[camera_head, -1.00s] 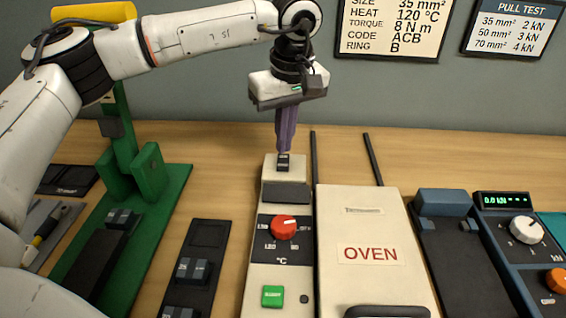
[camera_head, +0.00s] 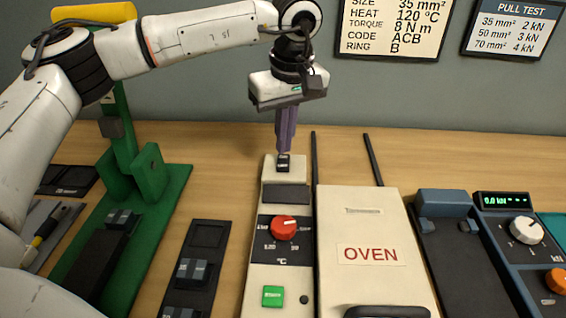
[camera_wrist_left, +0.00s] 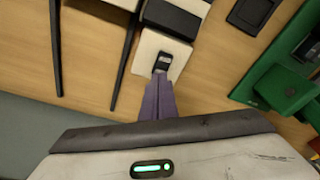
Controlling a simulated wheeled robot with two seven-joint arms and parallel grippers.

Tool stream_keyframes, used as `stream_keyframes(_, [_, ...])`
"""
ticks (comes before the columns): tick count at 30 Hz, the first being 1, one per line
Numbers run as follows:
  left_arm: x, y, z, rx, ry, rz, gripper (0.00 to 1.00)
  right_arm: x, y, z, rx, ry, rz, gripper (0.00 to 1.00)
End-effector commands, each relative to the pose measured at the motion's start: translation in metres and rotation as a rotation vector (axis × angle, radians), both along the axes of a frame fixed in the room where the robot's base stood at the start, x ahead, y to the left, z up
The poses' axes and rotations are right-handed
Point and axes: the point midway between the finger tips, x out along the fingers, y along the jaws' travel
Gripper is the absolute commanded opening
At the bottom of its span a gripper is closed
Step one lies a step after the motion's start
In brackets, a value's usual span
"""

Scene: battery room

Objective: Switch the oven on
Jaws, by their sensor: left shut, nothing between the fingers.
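The oven (camera_head: 372,225) is a cream box with a red OVEN label and a dark front handle. To its left is its cream control panel (camera_head: 263,250) with a red dial (camera_head: 284,227), a green button (camera_head: 273,296), a dark display and a small black rocker switch (camera_head: 283,164) at the far end. My left gripper (camera_head: 284,150) points down with its purple fingers shut and empty, their tips at the switch. In the left wrist view the fingertips (camera_wrist_left: 160,76) meet the near end of the switch (camera_wrist_left: 162,61); whether they press it is unclear. My right gripper is out of view.
A green press stand (camera_head: 150,175) stands left, with a black tray of dark blocks (camera_head: 195,270) beside the panel. Two dark rods rise behind the oven. A pull tester (camera_head: 520,235) is at right. Wall signs (camera_head: 393,25) hang behind.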

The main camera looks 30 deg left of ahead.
Motion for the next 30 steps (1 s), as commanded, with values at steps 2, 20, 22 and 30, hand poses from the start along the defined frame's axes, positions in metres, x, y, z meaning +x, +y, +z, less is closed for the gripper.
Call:
stream_keyframes(2, [0.0,0.0,0.0,0.0,0.0,0.0,0.0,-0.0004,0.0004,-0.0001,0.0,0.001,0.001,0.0])
stream_keyframes(20, [0.0,0.0,-0.0016,0.0,0.0,0.0,0.0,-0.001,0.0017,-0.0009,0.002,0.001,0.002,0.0])
stream_keyframes(22, [-0.0001,-0.0001,-0.0027,0.0,0.0,0.0,0.0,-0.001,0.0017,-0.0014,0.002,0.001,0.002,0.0])
stream_keyframes(30, [0.0,-0.0001,-0.0069,0.0,0.0,0.0,0.0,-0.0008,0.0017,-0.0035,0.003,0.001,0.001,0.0])
